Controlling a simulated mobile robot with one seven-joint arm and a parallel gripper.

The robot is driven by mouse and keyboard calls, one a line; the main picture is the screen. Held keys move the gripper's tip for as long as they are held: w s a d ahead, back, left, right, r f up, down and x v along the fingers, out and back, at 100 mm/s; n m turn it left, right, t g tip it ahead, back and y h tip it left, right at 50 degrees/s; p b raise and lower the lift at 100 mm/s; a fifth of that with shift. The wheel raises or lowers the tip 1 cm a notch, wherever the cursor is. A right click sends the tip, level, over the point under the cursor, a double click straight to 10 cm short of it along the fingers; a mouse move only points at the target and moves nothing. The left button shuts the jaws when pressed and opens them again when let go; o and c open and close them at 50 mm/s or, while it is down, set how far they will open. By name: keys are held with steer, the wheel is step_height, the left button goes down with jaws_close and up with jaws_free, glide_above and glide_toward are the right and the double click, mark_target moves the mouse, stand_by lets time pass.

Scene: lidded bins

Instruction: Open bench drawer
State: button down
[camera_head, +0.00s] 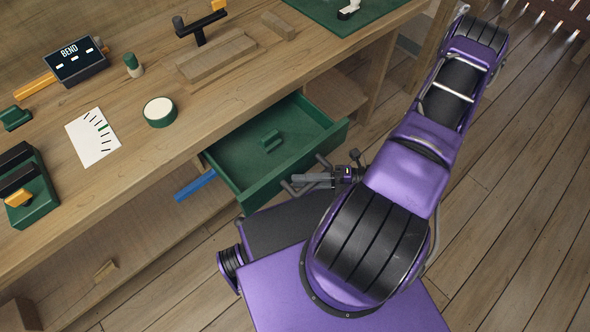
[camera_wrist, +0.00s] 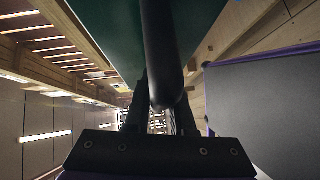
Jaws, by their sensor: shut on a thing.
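The green bench drawer (camera_head: 250,158) is pulled out from under the bench top, its inside showing from above in the head view. A small green block (camera_head: 270,140) lies in it. My gripper (camera_head: 308,179) is at the drawer's front, below its rim. In the wrist view the dark bar handle (camera_wrist: 160,45) runs between the fingers of my gripper (camera_wrist: 161,108), which is shut on it. The green drawer front (camera_wrist: 112,35) is close behind the handle. The exact finger contact is dark and partly hidden.
The wooden bench top (camera_head: 222,103) holds a white card (camera_head: 93,137), a round green tin (camera_head: 160,112), a dark BEND sign (camera_head: 76,62) and wooden blocks. A blue bar (camera_head: 195,186) sticks out left of the drawer. Free plank floor (camera_head: 525,190) lies to the right.

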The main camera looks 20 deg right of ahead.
steer(key=shift+s+d, duration=0.1)
steer(key=shift+s, duration=0.1)
steer(key=c, duration=1.1)
jaws_free()
steer(key=shift+o, duration=0.2)
steer(key=v, duration=1.7)
steer(key=shift+s+d, duration=0.15)
steer(key=shift+d, duration=0.05)
steer(key=shift+r, duration=0.1)
